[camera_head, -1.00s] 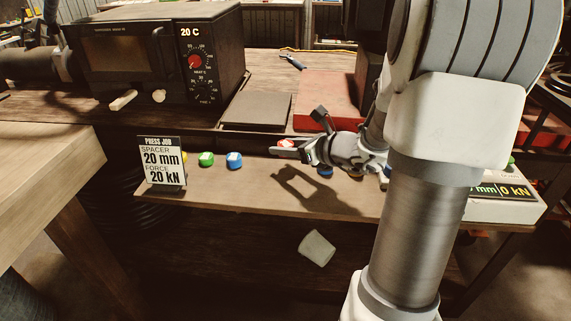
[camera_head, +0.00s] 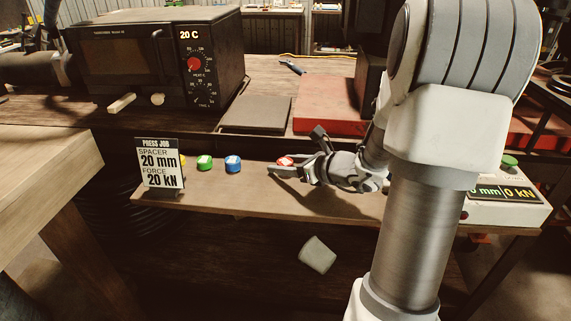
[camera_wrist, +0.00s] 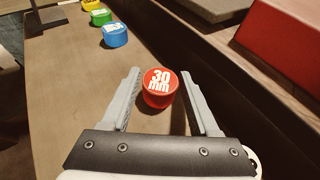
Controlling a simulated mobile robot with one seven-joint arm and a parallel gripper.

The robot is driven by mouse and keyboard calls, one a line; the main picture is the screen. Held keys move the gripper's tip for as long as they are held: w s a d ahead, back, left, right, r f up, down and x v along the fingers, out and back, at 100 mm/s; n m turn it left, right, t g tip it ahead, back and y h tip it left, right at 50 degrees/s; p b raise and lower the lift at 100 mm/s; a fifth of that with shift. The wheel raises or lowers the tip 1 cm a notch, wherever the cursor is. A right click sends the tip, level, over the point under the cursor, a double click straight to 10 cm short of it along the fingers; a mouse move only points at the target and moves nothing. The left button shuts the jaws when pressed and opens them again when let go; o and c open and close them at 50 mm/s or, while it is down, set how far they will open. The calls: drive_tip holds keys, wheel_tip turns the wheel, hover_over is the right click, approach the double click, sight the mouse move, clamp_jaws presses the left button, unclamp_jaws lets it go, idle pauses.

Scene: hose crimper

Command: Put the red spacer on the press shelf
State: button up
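The red spacer (camera_wrist: 160,88), a short cylinder marked 30 mm on top, stands upright on a wooden ledge (camera_head: 240,192). It also shows in the head view (camera_head: 285,160), partly hidden behind my gripper. My gripper (camera_wrist: 160,72) is open, with one finger on each side of the red spacer and visible gaps between; it also shows low over the ledge in the head view (camera_head: 283,167). Which surface is the press shelf I cannot tell; my arm hides much of the right side.
A blue spacer (camera_head: 233,165), a green spacer (camera_head: 205,163) and a partly hidden yellow one (camera_wrist: 90,4) stand left. A press job sign (camera_head: 160,163) reads 20 mm, 20 kN. Behind are a grey plate (camera_head: 256,113), a red block (camera_head: 325,105) and an oven (camera_head: 150,60).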

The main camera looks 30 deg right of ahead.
drive_tip(key=shift+r, duration=0.15)
drive_tip(key=p+v, duration=0.3)
drive_tip(key=v, duration=0.9)
drive_tip(key=shift+p, duration=0.3)
